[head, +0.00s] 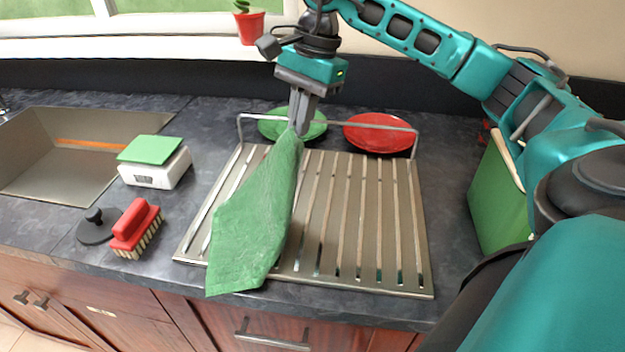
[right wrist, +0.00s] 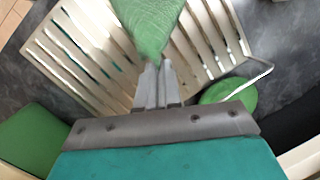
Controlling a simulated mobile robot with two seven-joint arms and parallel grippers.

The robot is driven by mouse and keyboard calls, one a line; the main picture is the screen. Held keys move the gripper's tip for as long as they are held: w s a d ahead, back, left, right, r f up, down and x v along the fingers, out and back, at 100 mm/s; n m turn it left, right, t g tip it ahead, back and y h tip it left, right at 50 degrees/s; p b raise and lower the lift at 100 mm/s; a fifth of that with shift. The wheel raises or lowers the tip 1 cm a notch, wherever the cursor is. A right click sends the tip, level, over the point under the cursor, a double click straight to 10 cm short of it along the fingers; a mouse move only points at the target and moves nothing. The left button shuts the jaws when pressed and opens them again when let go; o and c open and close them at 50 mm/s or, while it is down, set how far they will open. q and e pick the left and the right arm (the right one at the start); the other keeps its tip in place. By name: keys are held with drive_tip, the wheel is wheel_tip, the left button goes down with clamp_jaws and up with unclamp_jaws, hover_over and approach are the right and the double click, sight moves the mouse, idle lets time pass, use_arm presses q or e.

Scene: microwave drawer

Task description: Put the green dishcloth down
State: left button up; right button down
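The green dishcloth (head: 256,215) hangs from my right gripper (head: 299,125) in the head view, over the left part of the slatted metal rack. Its lower end reaches the rack's front edge. I cannot tell how much of it rests on the slats. The right wrist view shows the cloth (right wrist: 150,25) pinched at the tips of the right gripper (right wrist: 156,68), whose fingers are shut on it. My left gripper is not in view.
To the left are a scale (head: 158,170), a red brush (head: 135,225), a black lid (head: 95,230) and a sink (head: 60,180). A green box (head: 495,195) stands right.

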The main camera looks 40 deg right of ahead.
drive_tip(key=s+d+r+m+y, duration=0.1)
drive_tip(key=s+d+r+m, duration=0.25)
drive_tip(key=d+m, duration=0.55)
drive_tip(key=s+d+r+m+y, duration=0.1)
drive_tip(key=s+d+r+m, duration=0.1)
drive_tip(key=s+d+m, duration=0.6)
wheel_tip(320, 180, up, 11)
drive_tip(key=w+m, duration=0.1)
drive_tip(key=m, duration=1.1)
drive_tip(key=w+a+r+m, duration=0.3)
drive_tip(key=a+r+m, duration=0.3)
drive_tip(key=a, duration=0.2)
drive_tip(key=w+a+r+m, duration=0.4)
drive_tip(key=a+r+m, duration=0.1)
drive_tip(key=a, duration=0.4)
wheel_tip(320, 180, down, 9)
drive_tip(key=shift+d+f+h, duration=0.2)
drive_tip(key=shift+d+h, duration=0.05)
drive_tip(key=shift+h, duration=0.05)
